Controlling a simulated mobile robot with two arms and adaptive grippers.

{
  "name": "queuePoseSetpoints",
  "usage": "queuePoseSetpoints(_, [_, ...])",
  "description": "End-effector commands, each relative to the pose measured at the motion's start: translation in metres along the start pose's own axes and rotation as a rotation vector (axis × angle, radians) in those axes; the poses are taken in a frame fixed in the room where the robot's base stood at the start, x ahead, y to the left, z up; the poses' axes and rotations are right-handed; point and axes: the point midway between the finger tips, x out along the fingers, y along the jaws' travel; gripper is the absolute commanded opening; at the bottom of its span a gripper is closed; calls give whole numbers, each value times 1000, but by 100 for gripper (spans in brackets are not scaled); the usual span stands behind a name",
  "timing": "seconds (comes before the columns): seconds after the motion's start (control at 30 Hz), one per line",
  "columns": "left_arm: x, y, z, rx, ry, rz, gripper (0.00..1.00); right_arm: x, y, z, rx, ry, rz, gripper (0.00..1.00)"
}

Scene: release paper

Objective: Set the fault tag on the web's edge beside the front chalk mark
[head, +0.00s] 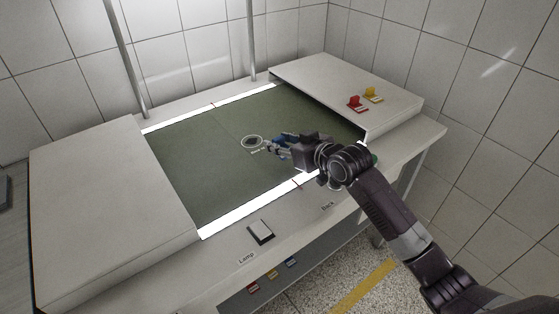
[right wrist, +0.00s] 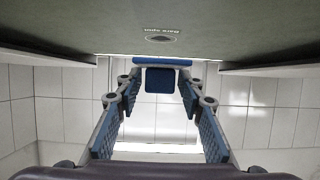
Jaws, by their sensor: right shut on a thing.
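The web (head: 200,160) is a dark green sheet stretched between two pale housings, with bright white strips along its front and back edges. A small reddish mark (head: 298,184), apparently the front chalk mark, is at the front strip, below my right gripper in the head view. My right gripper (head: 277,146) is over the web's right part, fingers pointing left. In the right wrist view it is shut on a blue tag (right wrist: 159,82), held between the fingertips. The tag appears apart from the web. My left gripper is not in view.
A red tag (head: 356,103) and a yellow tag (head: 372,95) stand on the right housing (head: 340,85). An oval bare spot (head: 252,141) lies left of my gripper. A lamp switch (head: 260,231) sits on the front ledge. Another reddish mark (head: 212,104) is at the back strip.

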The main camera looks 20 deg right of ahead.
Motion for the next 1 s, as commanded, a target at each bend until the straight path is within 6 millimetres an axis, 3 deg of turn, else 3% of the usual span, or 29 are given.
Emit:
queuePoseSetpoints(0.07, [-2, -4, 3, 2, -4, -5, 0, 6, 0, 15, 2, -2, 0, 17])
queuePoseSetpoints(0.27, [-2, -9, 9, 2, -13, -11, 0, 13, 0, 30, 1, 0, 0, 17])
queuePoseSetpoints(0.5, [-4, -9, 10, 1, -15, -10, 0, 26, -1, 62, 2, -1, -1, 17])
queuePoseSetpoints(0.97, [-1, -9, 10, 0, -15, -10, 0, 29, 0, 70, 0, 1, 0, 17])
queuePoseSetpoints(1.0, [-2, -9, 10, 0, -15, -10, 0, 29, 0, 70, 0, 1, 0, 39])
